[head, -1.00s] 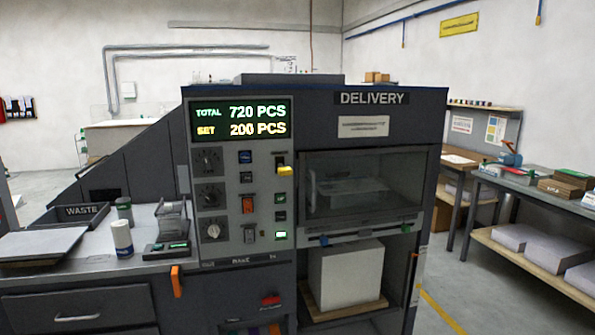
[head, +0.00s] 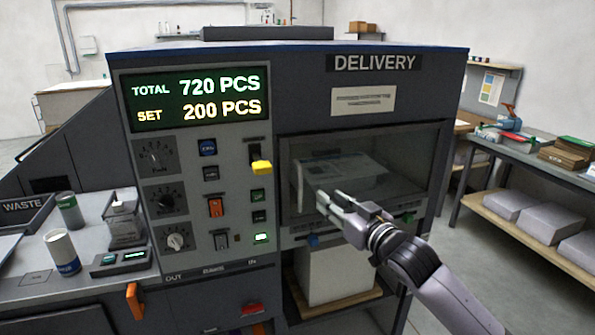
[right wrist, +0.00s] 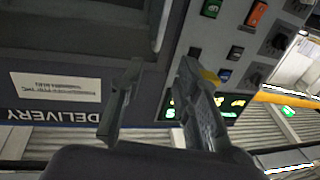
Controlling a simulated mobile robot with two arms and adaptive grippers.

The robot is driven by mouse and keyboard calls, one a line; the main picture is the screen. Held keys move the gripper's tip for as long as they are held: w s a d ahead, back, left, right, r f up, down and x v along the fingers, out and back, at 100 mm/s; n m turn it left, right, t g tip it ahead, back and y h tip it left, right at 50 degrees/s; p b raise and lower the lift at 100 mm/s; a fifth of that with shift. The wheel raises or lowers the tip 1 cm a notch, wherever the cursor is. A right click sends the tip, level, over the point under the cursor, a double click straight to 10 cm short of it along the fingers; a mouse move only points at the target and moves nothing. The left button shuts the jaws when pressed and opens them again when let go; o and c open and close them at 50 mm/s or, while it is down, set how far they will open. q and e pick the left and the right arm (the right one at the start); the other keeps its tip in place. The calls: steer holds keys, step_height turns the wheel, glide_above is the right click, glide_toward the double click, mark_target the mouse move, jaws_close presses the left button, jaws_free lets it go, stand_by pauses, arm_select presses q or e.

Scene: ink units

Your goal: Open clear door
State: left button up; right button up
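The clear door (head: 405,162) is a see-through panel in the front of the grey machine, under the DELIVERY label. It looks shut, and a stack of sheets shows dimly behind it. A pale upright handle (head: 299,186) stands at its left side. My right gripper (head: 330,199) is in front of the door's lower middle, a little right of the handle. In the right wrist view its two fingers (right wrist: 160,66) are apart with nothing between them. I cannot tell whether it touches the door. My left gripper is not in view.
Left of the door is a control panel with a lit display (head: 197,97), knobs and a yellow switch (head: 261,167). A white block (head: 325,275) stands underneath. A workbench (head: 540,165) is at right.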

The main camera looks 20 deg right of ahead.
mark_target(301, 176)
steer(key=p+x, duration=0.2)
steer(key=x, duration=0.8)
steer(key=shift+w+a+p, duration=0.1)
steer(key=shift+w+p, duration=0.2)
steer(key=shift+w, duration=0.05)
steer(key=x, duration=0.3)
steer(key=shift+w+f+p, duration=0.1)
steer(key=shift+w+p, duration=0.05)
steer(key=shift+p, duration=0.2)
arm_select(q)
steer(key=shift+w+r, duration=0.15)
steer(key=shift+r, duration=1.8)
arm_select(e)
steer(key=shift+w+a, duration=0.15)
steer(key=shift+w, duration=0.4)
jaws_close()
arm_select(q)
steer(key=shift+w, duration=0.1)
